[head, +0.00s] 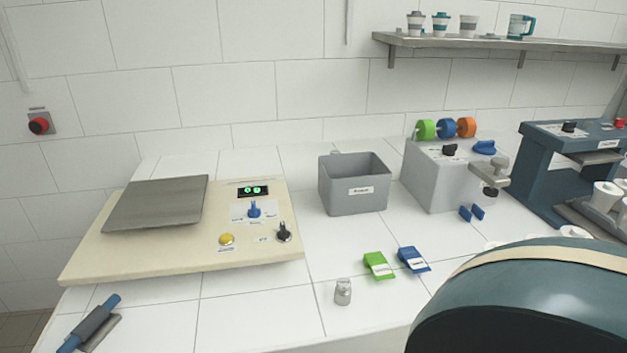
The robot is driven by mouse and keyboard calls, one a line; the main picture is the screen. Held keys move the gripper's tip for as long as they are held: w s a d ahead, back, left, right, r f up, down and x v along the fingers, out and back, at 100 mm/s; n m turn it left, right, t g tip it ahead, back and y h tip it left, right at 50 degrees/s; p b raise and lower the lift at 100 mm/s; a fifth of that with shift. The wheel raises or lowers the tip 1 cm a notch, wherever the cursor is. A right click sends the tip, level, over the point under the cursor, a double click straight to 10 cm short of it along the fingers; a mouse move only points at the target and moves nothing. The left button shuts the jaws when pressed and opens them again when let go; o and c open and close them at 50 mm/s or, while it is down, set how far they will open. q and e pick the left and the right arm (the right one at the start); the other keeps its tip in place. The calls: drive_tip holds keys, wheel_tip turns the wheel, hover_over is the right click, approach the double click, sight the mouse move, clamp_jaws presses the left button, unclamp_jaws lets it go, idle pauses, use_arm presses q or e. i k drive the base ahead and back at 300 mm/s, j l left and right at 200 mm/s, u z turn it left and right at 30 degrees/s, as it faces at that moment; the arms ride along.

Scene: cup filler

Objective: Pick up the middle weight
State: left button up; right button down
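One small metal weight (343,292) stands upright on the white tiled counter in the head view, near the front edge and right of the scale. It is a short silver-grey cylinder with a narrower top. I see no other weight, so I cannot tell whether this is the middle one. The scale (180,245) has a cream base, a bare grey metal plate (158,203) and a lit green display (253,190). Neither of my grippers shows in this view, so nothing is seen touching the weight.
A green clip-like piece (378,265) and a blue one (413,260) lie right of the weight. A grey bin (353,186) stands behind. A blue-handled tool (90,325) lies front left. A large dark teal rounded shape hides the lower right. A grey machine (432,180) stands back right.

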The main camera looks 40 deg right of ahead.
sight(342, 297)
drive_tip(key=z, duration=0.4)
drive_tip(key=l+z, duration=0.1)
drive_tip(key=z, duration=0.25)
drive_tip(key=i+z, duration=0.1)
drive_tip(key=z, duration=0.7)
drive_tip(key=i+l, duration=0.05)
